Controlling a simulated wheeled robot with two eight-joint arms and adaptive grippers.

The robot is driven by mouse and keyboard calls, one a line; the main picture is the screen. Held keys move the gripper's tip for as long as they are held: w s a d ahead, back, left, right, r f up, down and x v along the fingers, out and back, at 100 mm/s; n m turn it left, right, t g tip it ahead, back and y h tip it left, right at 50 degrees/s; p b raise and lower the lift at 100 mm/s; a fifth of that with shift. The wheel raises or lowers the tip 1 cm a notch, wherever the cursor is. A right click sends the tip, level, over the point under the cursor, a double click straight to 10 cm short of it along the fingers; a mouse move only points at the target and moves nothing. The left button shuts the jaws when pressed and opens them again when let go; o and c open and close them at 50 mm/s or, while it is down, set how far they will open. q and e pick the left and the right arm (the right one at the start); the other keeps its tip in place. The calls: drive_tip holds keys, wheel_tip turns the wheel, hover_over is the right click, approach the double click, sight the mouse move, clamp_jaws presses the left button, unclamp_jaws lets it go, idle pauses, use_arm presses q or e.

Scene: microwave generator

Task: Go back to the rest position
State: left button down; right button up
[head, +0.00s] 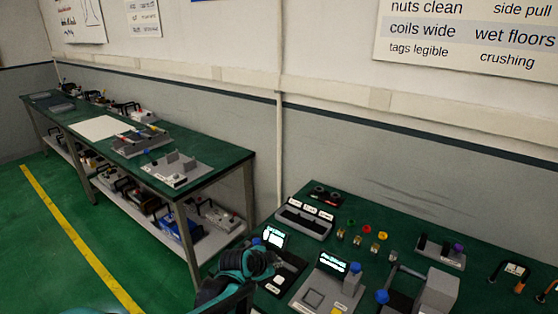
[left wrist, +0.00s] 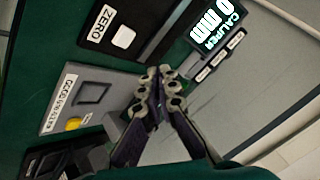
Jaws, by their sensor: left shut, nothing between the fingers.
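My left gripper (head: 262,262) shows low in the middle of the head view, dark and teal, over the left end of the near green-topped bench (head: 385,215). In the left wrist view my left gripper (left wrist: 160,88) has its fingers together and nothing held. It hovers near a device with a lit CALIPER display (left wrist: 214,22) and a ZERO button (left wrist: 123,37). The height above the bench is hard to tell. My right gripper is in neither view.
A grey device with a lit screen (head: 332,262) stands right of the gripper. A labelled tray (head: 303,218) and several small coloured parts lie behind. A second bench (head: 215,160) runs along the wall at left. The green floor (head: 60,245) with a yellow line is clear.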

use_arm(q)
drive_tip(key=s+a+r+n+y, duration=0.1)
drive_tip(key=s+a+r+n, duration=0.3)
drive_tip(key=s, duration=0.3)
drive_tip(key=s+a+r+n+y, duration=0.1)
drive_tip(key=s+a+r+n, duration=0.2)
drive_tip(key=s+a, duration=0.35)
drive_tip(key=s+a+f+n+y, duration=0.1)
drive_tip(key=s+a+n, duration=0.2)
drive_tip(key=s, duration=0.3)
drive_tip(key=s+a+f+n+y, duration=0.1)
drive_tip(key=s+a+n, duration=0.2)
drive_tip(key=s, duration=0.4)
drive_tip(key=shift+s+a+n+g, duration=0.2)
drive_tip(key=shift+s+n+g, duration=0.15)
drive_tip(key=shift+n, duration=0.45)
